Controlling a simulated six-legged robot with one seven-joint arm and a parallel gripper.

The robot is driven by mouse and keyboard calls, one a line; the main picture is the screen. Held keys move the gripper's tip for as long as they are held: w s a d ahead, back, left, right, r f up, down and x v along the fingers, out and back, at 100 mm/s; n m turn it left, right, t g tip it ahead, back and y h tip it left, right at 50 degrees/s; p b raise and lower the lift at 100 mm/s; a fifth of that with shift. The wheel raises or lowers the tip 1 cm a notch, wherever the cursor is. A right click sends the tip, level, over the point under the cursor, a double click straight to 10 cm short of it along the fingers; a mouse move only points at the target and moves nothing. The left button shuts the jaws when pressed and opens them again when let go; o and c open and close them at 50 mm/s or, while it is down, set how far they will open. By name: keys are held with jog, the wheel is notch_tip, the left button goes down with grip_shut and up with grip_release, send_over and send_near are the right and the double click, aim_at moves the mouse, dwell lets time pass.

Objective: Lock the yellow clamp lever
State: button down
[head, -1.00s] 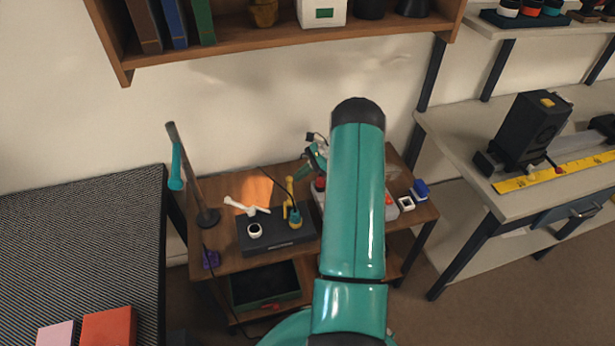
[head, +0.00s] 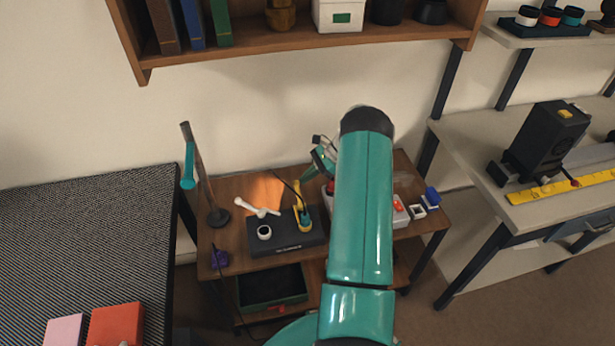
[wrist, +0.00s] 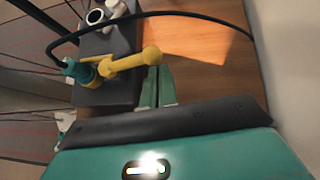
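The yellow clamp lever (head: 297,190) stands at the right end of a dark block (head: 284,238) on the small wooden table. In the wrist view the lever (wrist: 128,62) runs from a teal and yellow fitting to a round yellow knob. My gripper (wrist: 157,72) has its two teal fingers close together, looking shut, with the tips just beside the knob and lever. I cannot tell whether they touch, and nothing shows between them. In the head view my arm hides part of the table, and the fingertips are not clear.
A white lever (head: 257,208) and a white ring (head: 264,232) are on the same block. A black cable (wrist: 190,14) arches over the lever. A lamp-like stand (head: 200,185) rises at the left. An orange sheet (head: 266,190) lies behind the block.

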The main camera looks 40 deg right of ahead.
jog(key=v, duration=1.3)
jog(key=shift+d+r, duration=0.2)
jog(key=shift+d, duration=0.1)
jog(key=shift+s, duration=0.1)
